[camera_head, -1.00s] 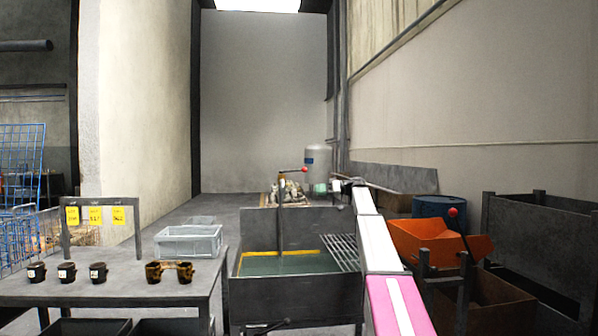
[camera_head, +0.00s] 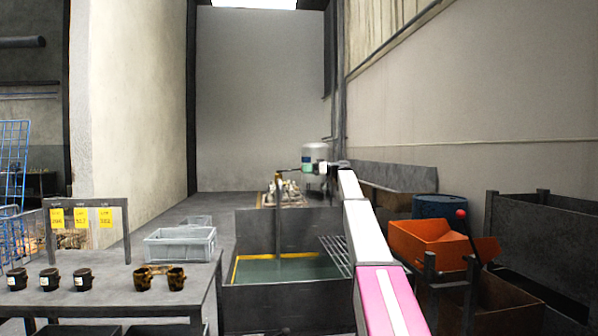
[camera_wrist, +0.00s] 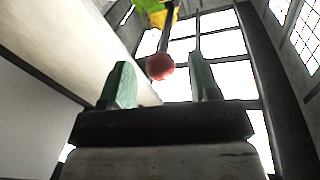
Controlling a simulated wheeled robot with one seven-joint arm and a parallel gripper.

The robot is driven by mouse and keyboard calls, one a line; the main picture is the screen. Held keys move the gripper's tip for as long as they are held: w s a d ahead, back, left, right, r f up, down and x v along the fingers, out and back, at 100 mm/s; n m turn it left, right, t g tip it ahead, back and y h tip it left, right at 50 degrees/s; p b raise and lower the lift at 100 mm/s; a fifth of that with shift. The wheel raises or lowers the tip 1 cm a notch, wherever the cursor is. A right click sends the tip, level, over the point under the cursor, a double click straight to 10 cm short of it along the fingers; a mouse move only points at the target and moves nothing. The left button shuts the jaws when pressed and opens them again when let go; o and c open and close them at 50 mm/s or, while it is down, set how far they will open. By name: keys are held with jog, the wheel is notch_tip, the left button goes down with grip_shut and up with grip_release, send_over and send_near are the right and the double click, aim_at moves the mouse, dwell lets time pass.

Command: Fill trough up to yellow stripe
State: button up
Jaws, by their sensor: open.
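The grey metal trough (camera_head: 290,302) stands ahead of me, with dull green liquid (camera_head: 285,271) in it. A yellow stripe (camera_head: 236,268) shows on its inner walls, close above the liquid. A standpipe (camera_head: 278,222) rises at the trough, with a lever at its top pointing right. In the wrist view, the lever's red ball knob (camera_wrist: 160,66) shows between the two green fingers of my open gripper (camera_wrist: 160,80), nearer the left finger. Its rod runs up to a yellow valve body (camera_wrist: 158,12). In the head view, my gripper (camera_head: 308,169) covers the lever's end. No flow of liquid is discernible.
A table (camera_head: 110,293) at left holds a grey plastic bin (camera_head: 180,246) and several dark cups. A wire rack (camera_head: 337,254) lies over the trough's right side. An orange tray (camera_head: 418,245) and another red-knobbed lever (camera_head: 461,214) stand at right.

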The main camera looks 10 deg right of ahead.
jog(key=shift+w+a, duration=0.2)
jog(key=shift+a, duration=0.7)
jog(key=shift+w+a, duration=0.15)
jog(key=shift+a, duration=0.75)
grip_shut()
jog(key=s+m+t, duration=0.1)
jog(key=t, duration=0.1)
jog(key=s+m+t+h, duration=0.1)
jog(key=m+t, duration=0.1)
jog(key=shift+s+a+t+h, duration=0.15)
jog(key=shift+s+t+h, duration=0.15)
jog(key=shift+s+t, duration=0.1)
grip_release()
jog(key=v, duration=1.1)
